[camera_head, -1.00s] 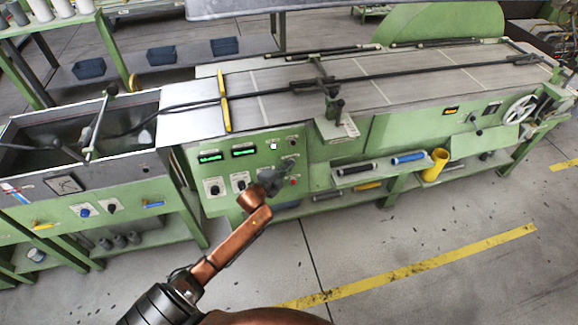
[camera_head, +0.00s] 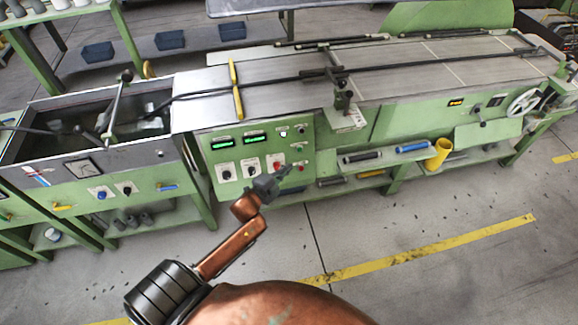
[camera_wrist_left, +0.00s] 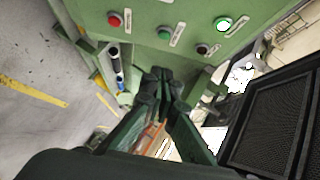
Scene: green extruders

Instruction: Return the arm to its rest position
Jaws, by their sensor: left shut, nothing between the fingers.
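My left arm (camera_head: 228,250), copper-coloured, reaches up from the bottom of the head view. Its dark left gripper (camera_head: 277,178) is in front of the lower right part of the green control panel (camera_head: 226,158). In the left wrist view the gripper (camera_wrist_left: 161,75) has its fingers together with nothing between them. A red button (camera_wrist_left: 115,20), a green button (camera_wrist_left: 165,33) and a lit green button (camera_wrist_left: 222,24) show beyond the fingertips, which look apart from the panel. My right gripper is not in view.
The long green machine (camera_head: 400,115) fills the middle of the head view. An open tank (camera_head: 90,125) is at left. A shelf with a yellow cup (camera_head: 437,154) juts out at right. The grey floor (camera_head: 400,215) in front is clear, with a yellow line (camera_head: 420,250).

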